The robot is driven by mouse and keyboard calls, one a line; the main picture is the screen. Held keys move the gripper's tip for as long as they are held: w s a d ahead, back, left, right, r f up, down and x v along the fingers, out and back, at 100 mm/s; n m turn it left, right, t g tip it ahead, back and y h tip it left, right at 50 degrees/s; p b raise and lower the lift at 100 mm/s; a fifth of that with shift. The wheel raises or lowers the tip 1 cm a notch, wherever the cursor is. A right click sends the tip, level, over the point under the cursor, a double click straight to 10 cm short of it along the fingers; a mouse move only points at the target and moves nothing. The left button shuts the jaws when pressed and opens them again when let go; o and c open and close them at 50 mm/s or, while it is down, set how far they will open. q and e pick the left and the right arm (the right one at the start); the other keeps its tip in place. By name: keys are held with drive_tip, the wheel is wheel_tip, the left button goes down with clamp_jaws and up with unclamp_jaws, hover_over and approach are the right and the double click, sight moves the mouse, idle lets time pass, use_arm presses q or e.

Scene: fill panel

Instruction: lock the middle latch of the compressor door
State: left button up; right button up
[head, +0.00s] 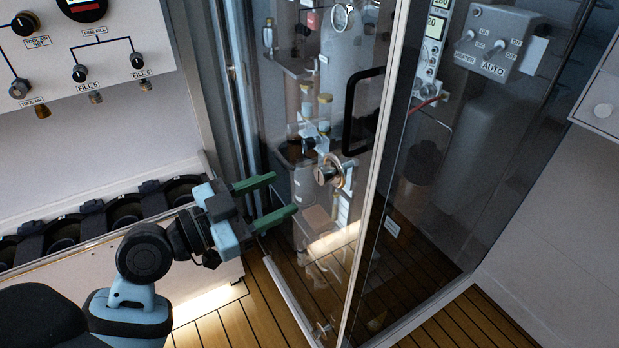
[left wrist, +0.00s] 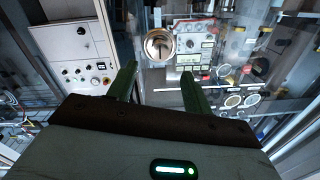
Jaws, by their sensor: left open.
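The compressor door (head: 402,45) is a tall glass panel in a pale frame, with a black bar handle (head: 362,112) near its edge. The middle latch (head: 328,172), a round metal piece with a dark knob, sits below the handle. My left gripper (head: 283,194) has two green fingers, spread and empty, to the left of the latch and apart from it. In the left wrist view, my left gripper (left wrist: 159,72) is open, with a round metal piece (left wrist: 159,44), probably the latch, just beyond and between the fingertips. My right gripper is not in view.
A control panel (head: 75,50) with knobs hangs at the upper left, above a rack (head: 110,215) of dark holders. Another glass panel (head: 470,150) stands right of the door frame, with a grey switch box (head: 497,43) behind it. Wooden floor (head: 235,325) shows below.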

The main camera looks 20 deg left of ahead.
sight(319, 177)
use_arm(q)
drive_tip(key=p+x, duration=0.1)
drive_tip(key=x, duration=0.5)
drive_tip(key=shift+w+d, duration=0.6)
drive_tip(key=shift+w, duration=0.1)
drive_tip(key=c, duration=1)
